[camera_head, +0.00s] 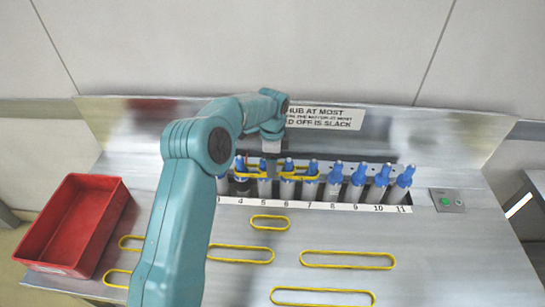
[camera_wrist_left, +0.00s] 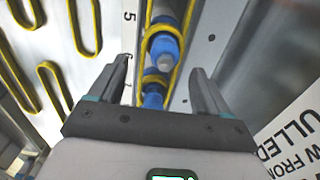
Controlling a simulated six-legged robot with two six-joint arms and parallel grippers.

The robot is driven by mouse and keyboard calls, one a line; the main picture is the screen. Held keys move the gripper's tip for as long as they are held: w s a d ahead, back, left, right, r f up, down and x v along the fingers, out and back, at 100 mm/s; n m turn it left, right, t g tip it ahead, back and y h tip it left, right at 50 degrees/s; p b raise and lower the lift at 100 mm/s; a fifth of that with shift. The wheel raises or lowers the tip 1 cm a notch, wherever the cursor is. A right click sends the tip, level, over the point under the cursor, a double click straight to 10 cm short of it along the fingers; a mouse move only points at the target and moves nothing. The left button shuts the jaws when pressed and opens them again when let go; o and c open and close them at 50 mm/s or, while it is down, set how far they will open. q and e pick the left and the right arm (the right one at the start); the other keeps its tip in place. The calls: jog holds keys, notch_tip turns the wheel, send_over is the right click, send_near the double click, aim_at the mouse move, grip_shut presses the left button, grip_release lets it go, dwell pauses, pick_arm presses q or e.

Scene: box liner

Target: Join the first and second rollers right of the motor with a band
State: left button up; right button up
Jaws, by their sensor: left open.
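A row of upright rollers with blue tops stands behind the numbered strip (camera_head: 330,207) in the head view. The darker-bodied one (camera_head: 242,186) near number 4 may be the motor; I cannot tell for sure. Yellow band (camera_head: 298,177) material shows around roller tops near the middle of the row. My left gripper (camera_head: 271,155) is over the row near number 5, pointing down. In the left wrist view the gripper (camera_wrist_left: 162,68) is open, with blue roller tops (camera_wrist_left: 160,52) between and beyond its fingers. A yellow band (camera_wrist_left: 178,75) runs around these tops. Its far end is partly hidden.
Several loose yellow bands (camera_head: 347,253) lie flat on the metal table (camera_head: 440,270). A red bin (camera_head: 118,212) stands at the left. A button box (camera_head: 447,200) sits right of the row. A sign (camera_head: 325,118) is on the back panel.

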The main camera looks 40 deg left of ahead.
pick_arm(q)
notch_tip(320, 180, up, 16)
jog(key=shift+r+p, duration=0.15)
jog(key=shift+p, duration=0.2)
